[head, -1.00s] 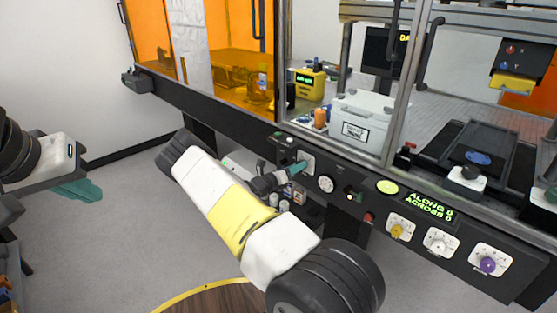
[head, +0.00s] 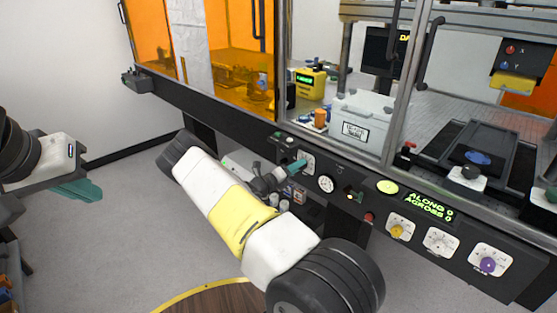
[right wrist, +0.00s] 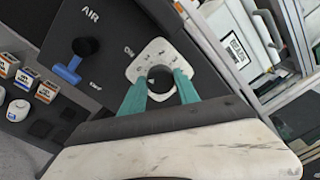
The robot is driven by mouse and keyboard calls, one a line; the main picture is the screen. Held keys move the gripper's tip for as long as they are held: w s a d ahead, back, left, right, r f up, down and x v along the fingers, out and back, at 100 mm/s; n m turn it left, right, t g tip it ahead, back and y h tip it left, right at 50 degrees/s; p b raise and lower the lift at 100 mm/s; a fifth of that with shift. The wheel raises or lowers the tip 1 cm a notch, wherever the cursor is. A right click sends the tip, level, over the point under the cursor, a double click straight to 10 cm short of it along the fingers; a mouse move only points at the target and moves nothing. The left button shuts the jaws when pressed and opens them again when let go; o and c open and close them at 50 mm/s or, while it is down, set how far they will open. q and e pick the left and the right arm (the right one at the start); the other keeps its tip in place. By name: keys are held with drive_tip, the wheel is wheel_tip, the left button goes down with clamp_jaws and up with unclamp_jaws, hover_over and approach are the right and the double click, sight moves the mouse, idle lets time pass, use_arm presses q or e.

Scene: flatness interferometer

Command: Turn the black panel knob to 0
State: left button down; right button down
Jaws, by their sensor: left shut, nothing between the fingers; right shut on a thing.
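The black panel knob (right wrist: 160,79) sits on a white dial plate (right wrist: 148,56) in the right wrist view. The teal fingers of my right gripper (right wrist: 161,84) are shut on it from either side. The plate's markings are small, and I cannot read which one the knob points to. In the head view my right gripper (head: 297,166) reaches the white plate (head: 309,160) on the front panel, and its fingers hide the knob there. My left gripper (head: 80,190) is shut and empty at the far left, away from the panel.
A blue AIR lever (right wrist: 68,70) is beside the dial plate. A round gauge (head: 326,184), a green display (head: 430,207) and yellow (head: 397,231), white and purple knobs (head: 487,264) line the panel further right. Small boxes (right wrist: 47,91) lie below. Open floor is left.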

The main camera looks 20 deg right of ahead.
drive_tip(key=shift+a, duration=0.1)
drive_tip(key=c, duration=0.9)
unclamp_jaws()
drive_tip(key=v, duration=0.7)
drive_tip(key=shift+s+a, duration=0.15)
drive_tip(key=shift+a, duration=0.15)
